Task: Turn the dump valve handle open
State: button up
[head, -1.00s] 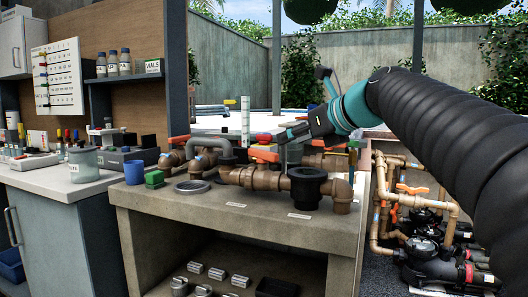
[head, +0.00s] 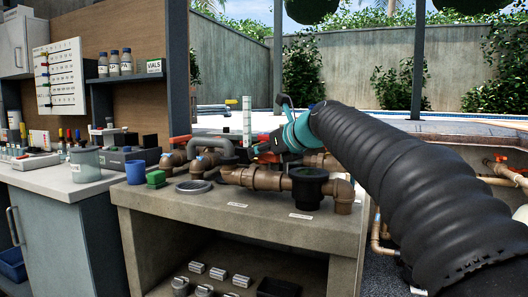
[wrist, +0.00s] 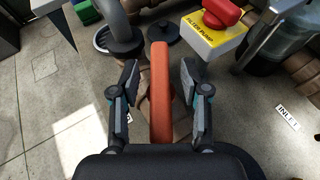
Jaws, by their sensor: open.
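An orange lever handle (wrist: 160,92) lies lengthwise between the fingers of my gripper (wrist: 159,75) in the wrist view. The fingers are open, one on each side of the handle, with a gap to both. The handle sits over brown pipework, mostly hidden beneath it. In the head view my gripper (head: 268,146) is above the brown pipe assembly (head: 250,177) on the bench, and my arm hides part of the valves there. I cannot read a label naming this handle as the dump valve.
A yellow filter pump sign (wrist: 212,38) with a red knob (wrist: 222,12) is close to the right finger. A grey pipe (wrist: 116,22) stands on the left. In the head view, a black round fitting (head: 309,187) and another orange handle (head: 181,139) are on the bench.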

grip_shut()
jog(key=shift+d+n+g, duration=0.1)
jog(key=shift+n+g, duration=0.2)
jog(key=shift+n+g+y+p, duration=0.55)
jog(key=shift+n+g+y, duration=0.55)
jog(key=shift+n, duration=0.1)
jog(key=shift+n+g+y, duration=0.8)
jog(key=shift+n+g, duration=0.7)
